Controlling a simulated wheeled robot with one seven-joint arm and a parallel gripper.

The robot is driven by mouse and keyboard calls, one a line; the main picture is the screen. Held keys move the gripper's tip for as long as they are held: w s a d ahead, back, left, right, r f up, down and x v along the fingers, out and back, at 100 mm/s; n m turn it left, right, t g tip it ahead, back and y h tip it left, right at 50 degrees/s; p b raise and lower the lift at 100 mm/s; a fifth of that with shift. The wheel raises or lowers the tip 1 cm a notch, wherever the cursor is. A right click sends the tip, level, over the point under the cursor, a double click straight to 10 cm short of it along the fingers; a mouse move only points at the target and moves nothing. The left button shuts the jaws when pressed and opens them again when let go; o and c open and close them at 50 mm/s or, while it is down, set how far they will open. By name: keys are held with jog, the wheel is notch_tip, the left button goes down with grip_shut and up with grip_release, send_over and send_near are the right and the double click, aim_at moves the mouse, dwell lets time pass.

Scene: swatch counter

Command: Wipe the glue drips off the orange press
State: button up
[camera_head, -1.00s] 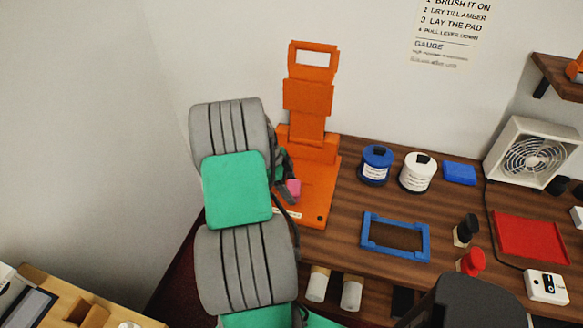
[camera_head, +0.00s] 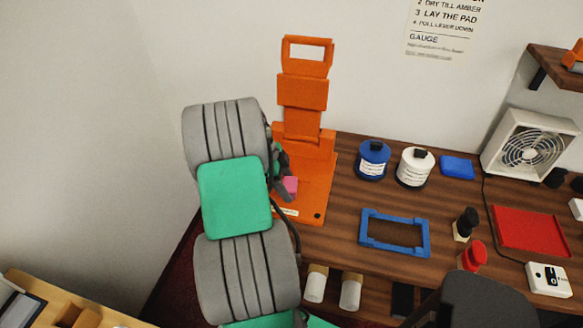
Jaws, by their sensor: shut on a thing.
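The orange press (camera_head: 303,92) stands at the back left end of the wooden counter, its tall upright near the wall and its base plate (camera_head: 315,195) on the counter. My gripper (camera_head: 285,178) is at the left side of the base, mostly hidden behind my grey and green arm. It is shut on a small pink block (camera_head: 290,186), which is over or on the base plate; I cannot tell whether it touches. I cannot make out any glue drips. Much of the base's left side is hidden by my arm.
Right of the press are a blue jar (camera_head: 373,161), a white jar (camera_head: 414,168) and a blue pad (camera_head: 457,168). A blue frame (camera_head: 394,249), two brushes, a red tray (camera_head: 530,229) and a fan (camera_head: 526,148) lie further right. Bare counter separates press and frame.

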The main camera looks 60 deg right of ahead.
jog(key=v, duration=0.2)
jog(key=p+v, duration=0.1)
jog(key=v, duration=0.1)
jog(key=shift+s+d, duration=0.15)
jog(key=shift+s, duration=0.1)
jog(key=shift+r+p, duration=1.2)
jog(key=shift+r, duration=0.85)
